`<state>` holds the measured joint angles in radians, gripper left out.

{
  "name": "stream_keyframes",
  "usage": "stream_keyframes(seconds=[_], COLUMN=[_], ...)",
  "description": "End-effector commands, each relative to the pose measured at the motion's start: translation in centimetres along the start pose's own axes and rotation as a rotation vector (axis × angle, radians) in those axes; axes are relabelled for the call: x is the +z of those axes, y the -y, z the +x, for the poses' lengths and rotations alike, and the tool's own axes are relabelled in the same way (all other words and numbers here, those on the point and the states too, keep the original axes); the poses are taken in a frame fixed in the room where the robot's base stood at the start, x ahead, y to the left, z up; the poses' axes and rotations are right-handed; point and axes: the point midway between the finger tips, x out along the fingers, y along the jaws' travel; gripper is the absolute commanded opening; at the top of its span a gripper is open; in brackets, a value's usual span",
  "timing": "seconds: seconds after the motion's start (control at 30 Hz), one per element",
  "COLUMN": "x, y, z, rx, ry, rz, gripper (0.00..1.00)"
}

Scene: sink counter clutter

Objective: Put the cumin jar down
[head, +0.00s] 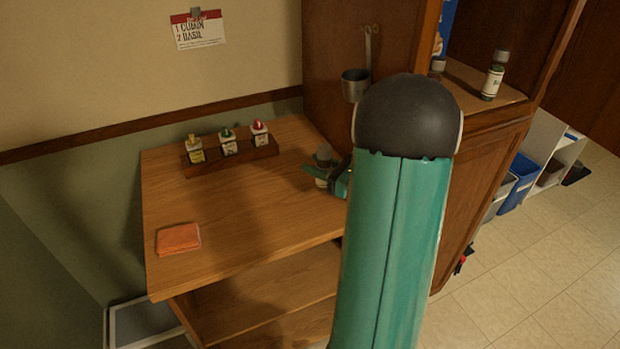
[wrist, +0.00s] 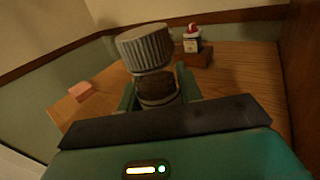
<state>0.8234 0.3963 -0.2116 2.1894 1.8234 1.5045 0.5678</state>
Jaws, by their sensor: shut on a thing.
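The cumin jar shows in the wrist view as a small jar (wrist: 158,88) with a ribbed grey cap and brown contents; its label cannot be read. My gripper (wrist: 160,100) is shut on it, a finger on each side. In the head view the jar (head: 323,158) and my gripper (head: 336,180) are at the right part of the wooden counter (head: 235,225), partly hidden by my arm. The jar looks upright in the head view. I cannot tell whether its base touches the counter.
A wooden rack (head: 232,158) with three small bottles stands at the back of the counter. A cabinet (head: 335,60) with a hanging metal cup (head: 355,84) rises at the right. The middle of the counter is clear.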

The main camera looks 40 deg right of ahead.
Motion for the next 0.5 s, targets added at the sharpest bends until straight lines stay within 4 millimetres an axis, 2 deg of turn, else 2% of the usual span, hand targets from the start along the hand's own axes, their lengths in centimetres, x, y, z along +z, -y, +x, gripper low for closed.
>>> stream_keyframes(seconds=[0.03,0.3,0.5], x=[-0.7,-2.6,-5.4], y=[0.0,0.0,0.1], z=[0.6,2.5,2.4], rx=[0.001,0.002,0.0], ry=[-0.001,0.001,0.001], rz=[0.002,0.0,0.0], gripper=[0.11,0.11,0.11])
